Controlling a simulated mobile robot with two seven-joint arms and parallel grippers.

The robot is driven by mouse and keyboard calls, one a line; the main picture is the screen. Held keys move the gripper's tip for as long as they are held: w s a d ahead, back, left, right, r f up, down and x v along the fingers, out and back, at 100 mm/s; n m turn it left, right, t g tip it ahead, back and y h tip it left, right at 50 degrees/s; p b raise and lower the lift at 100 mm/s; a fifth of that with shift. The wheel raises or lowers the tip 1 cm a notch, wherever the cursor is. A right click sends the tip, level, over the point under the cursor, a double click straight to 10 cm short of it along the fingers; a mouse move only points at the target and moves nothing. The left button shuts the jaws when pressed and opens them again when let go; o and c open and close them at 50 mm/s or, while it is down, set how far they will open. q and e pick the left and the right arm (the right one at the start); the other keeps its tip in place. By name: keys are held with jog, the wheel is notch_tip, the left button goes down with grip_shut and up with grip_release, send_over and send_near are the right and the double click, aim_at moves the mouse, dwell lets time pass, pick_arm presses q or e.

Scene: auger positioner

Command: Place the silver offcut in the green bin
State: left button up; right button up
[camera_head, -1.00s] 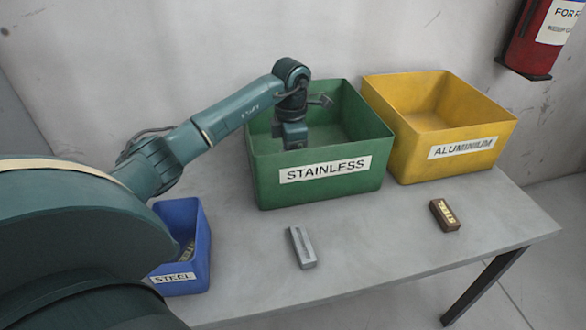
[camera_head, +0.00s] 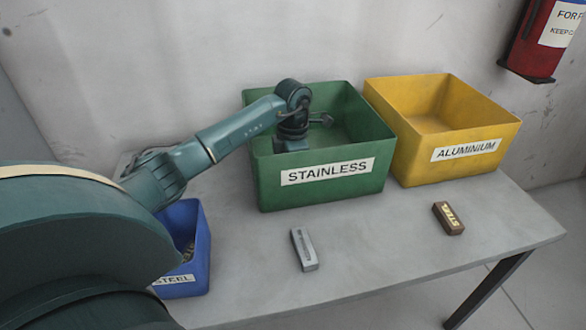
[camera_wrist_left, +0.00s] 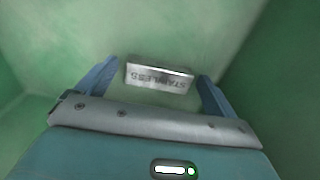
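The green bin (camera_head: 320,193), labelled STAINLESS, stands on the table. My left gripper (camera_wrist_left: 159,69) reaches down inside it; in the head view the bin's front wall hides the fingers. In the left wrist view a silver offcut (camera_wrist_left: 159,77) with a STAINLESS label lies between the two fingertips, over the green bin floor. The fingers are spread, with a small gap on each side of the offcut. Whether it rests on the floor is hard to tell. Another grey offcut (camera_head: 304,250) lies on the table in front of the bin. My right gripper is not in view.
A yellow bin (camera_head: 440,165) labelled ALUMINIUM stands to the right of the green one. A blue bin (camera_head: 203,255) labelled STEEL is at the left. A brown block (camera_head: 448,219) lies on the table at the right. A red extinguisher (camera_head: 540,40) hangs at upper right.

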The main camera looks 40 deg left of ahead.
pick_arm(q)
jog(key=shift+r, duration=0.1)
jog(key=shift+r, duration=0.3)
notch_tip(320, 180, up, 12)
jog(key=p, duration=0.3)
jog(key=shift+f, duration=0.2)
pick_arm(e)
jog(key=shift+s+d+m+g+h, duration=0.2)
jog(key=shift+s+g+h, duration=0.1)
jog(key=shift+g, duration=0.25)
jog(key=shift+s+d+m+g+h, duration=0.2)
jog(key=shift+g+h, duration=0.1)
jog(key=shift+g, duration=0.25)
